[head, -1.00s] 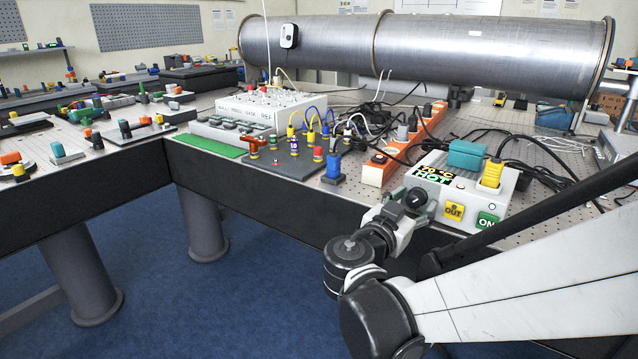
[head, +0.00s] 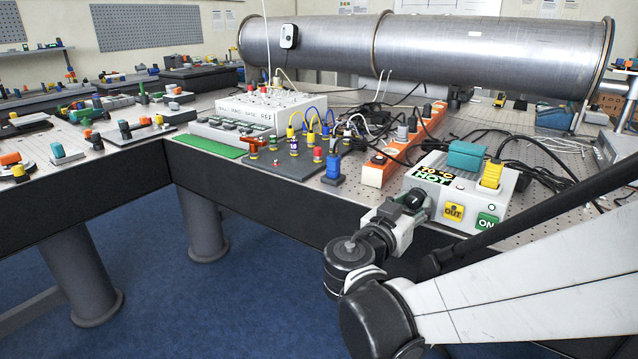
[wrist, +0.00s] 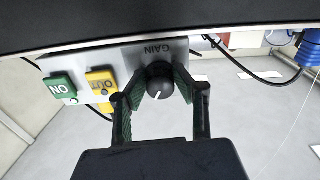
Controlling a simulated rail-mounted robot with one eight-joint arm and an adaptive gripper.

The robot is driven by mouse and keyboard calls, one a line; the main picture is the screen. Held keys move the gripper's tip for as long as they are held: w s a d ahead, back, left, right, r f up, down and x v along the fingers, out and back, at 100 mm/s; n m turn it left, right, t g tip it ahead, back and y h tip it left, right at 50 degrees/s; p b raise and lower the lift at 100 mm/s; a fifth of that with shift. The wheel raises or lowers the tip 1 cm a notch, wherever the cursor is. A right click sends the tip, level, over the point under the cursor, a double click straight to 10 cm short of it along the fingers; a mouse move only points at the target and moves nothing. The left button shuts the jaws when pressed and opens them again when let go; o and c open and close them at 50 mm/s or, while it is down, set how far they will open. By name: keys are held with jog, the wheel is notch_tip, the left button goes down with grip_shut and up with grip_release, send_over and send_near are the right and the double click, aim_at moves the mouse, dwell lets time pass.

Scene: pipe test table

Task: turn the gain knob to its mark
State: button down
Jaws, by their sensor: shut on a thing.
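The gain knob (wrist: 160,82) is round and black with a white pointer line, on the light front panel of a box (wrist: 205,48), under the upside-down word GAIN. In the wrist view the pointer line is toward the lower left of the knob. My gripper (wrist: 157,88) has its two dark green ribbed fingers shut on the knob's two sides. In the head view my gripper (head: 412,203) is at the left end of the box front and hides much of the knob. I cannot make out the knob's mark.
The box carries a yellow OUT button (head: 453,212), a green ON button (head: 487,221), a teal block (head: 466,155) and a yellow plug (head: 491,174) on top. An orange power strip (head: 376,170) and black cables lie close behind. Free floor shows in front of the table.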

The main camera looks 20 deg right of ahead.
jog(key=n, duration=0.4)
jog(key=shift+s+n, duration=0.1)
jog(key=shift+n, duration=0.2)
jog(key=n, duration=0.4)
jog(key=shift+n, duration=0.3)
jog(key=n, duration=0.4)
jog(key=shift+r+n+p, duration=0.1)
jog(key=shift+n+p, duration=0.2)
jog(key=shift+p, duration=0.05)
jog(key=n, duration=0.3)
jog(key=shift+n, duration=0.3)
jog(key=n, duration=0.4)
jog(key=shift+r, duration=0.1)
jog(key=n, duration=0.7)
jog(key=shift+n, duration=0.3)
jog(key=shift+r+n, duration=0.1)
jog(key=shift+n, duration=1.9)
